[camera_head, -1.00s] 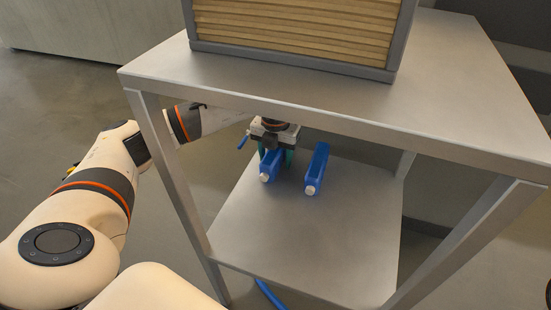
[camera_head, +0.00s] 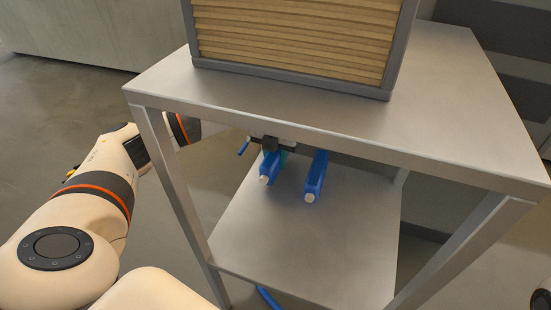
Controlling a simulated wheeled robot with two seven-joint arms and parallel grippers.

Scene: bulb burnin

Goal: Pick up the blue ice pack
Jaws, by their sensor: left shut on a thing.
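Two blue ice packs with white caps are in the lower part of the metal table. The left blue ice pack (camera_head: 271,167) is between the fingers of my left gripper (camera_head: 275,156), which is shut on it. The tabletop's front edge hides part of this gripper and its wrist. The right blue ice pack (camera_head: 317,177) is apart from the gripper, on the lower shelf (camera_head: 310,240). Its far end is hidden by the tabletop edge. I cannot tell how far the held pack is above the shelf. My right gripper is not in view.
The tabletop (camera_head: 450,110) overhangs the shelf, with table legs (camera_head: 180,190) at its corners. A box with slatted wooden panels (camera_head: 295,40) stands on top. The front of the shelf is clear. A blue object (camera_head: 268,297) shows below the shelf's front edge.

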